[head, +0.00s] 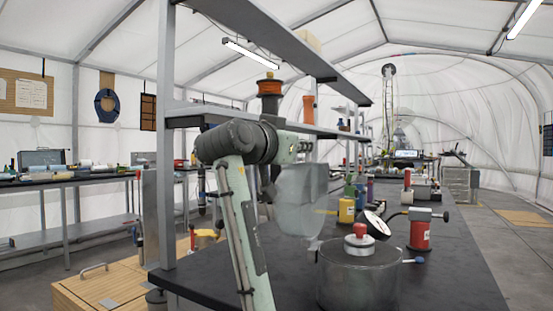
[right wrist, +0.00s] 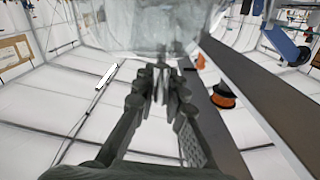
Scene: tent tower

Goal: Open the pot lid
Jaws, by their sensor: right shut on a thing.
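A grey, round, see-through pot (head: 350,290) stands on the dark bench at the lower right of the head view. A red knob (head: 360,230) on a silver collar shows at its top. My right gripper (right wrist: 161,85) is shut on a pale see-through piece (head: 303,195), held up to the left of the pot. That piece also fills the top of the right wrist view (right wrist: 140,25), beyond the fingers. I cannot tell for sure whether it is the pot's lid. In the head view the fingers are mostly hidden. My left gripper is in neither view.
The dark bench (head: 455,265) runs back on the right. A red cylinder (head: 420,232), a round gauge (head: 375,224) and a yellow container (head: 346,210) stand behind the pot. A shelf (head: 345,132) and its metal post (head: 158,190) rise close to my right arm. A wooden box (head: 95,290) stands at lower left.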

